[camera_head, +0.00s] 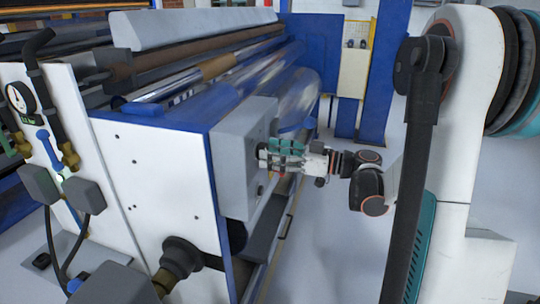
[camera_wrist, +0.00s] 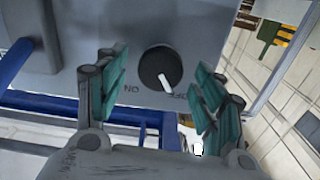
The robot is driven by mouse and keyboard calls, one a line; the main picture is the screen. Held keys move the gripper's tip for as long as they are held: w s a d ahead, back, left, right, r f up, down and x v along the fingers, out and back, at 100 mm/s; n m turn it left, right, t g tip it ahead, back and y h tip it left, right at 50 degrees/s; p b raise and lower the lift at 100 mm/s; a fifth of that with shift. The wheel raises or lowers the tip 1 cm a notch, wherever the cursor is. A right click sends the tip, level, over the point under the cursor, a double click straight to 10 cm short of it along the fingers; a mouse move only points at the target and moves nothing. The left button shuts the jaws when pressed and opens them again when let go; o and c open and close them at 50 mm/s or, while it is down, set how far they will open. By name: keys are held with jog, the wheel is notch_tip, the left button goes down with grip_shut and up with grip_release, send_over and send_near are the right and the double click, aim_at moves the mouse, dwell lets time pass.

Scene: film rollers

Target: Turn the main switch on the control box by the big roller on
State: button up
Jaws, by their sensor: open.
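The main switch is a round black knob (camera_wrist: 160,69) with a white pointer line on the grey face of the control box (camera_wrist: 200,25). In the wrist view the pointer points toward the "OFF" lettering, with "ON" to its left. The control box (camera_head: 232,160) also shows in the head view, at the end of the big roller (camera_head: 290,95). My gripper (camera_wrist: 162,82) is open, its teal finger pads on either side of the knob and apart from it. In the head view my gripper (camera_head: 268,153) is close to the box face, and its fingers partly hide the knob.
A white machine side panel (camera_head: 150,190) stands left of the box. Below the box runs a dark rail (camera_head: 268,235). A blue post (camera_head: 385,75) with a yellow-edged panel (camera_head: 354,60) stands behind.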

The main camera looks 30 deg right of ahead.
jog(key=shift+w+a, duration=0.35)
jog(key=shift+a, duration=0.05)
jog(key=c, duration=1)
jog(key=shift+c, duration=0.2)
